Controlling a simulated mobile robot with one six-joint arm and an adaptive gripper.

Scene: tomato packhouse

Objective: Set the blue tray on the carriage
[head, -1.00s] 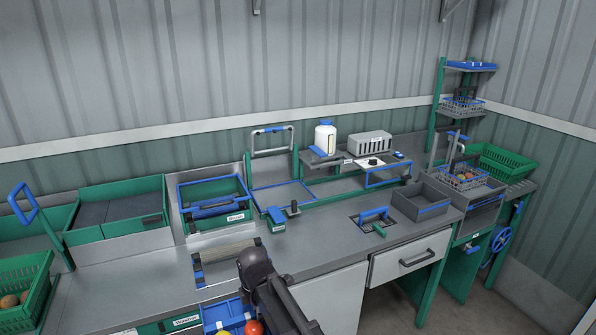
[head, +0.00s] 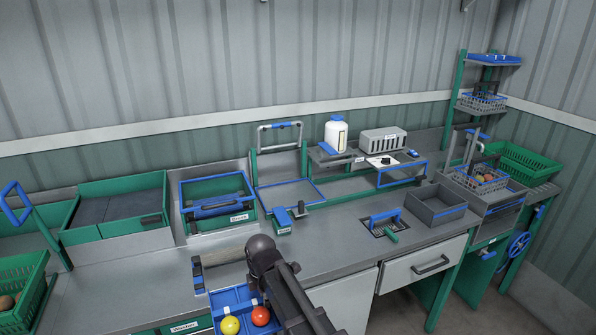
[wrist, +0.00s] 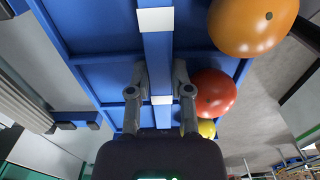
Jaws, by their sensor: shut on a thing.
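The blue tray (head: 225,297) is at the bottom of the head view, in front of the bench, with a yellow and an orange-red tomato in it. In the wrist view the blue tray (wrist: 105,85) fills the upper middle, with orange, red and yellow tomatoes to the right. My gripper (wrist: 159,82) is shut on the tray's middle divider, one finger on each side. In the head view my arm hides part of the tray and the fingertips. I cannot tell for sure which fixture is the carriage; a blue-edged platform (head: 290,197) stands at the bench's back.
A roller (head: 225,256) lies on the bench just behind the tray, partly behind my arm. A green crate (head: 20,290) is at the left. The bench middle is mostly clear.

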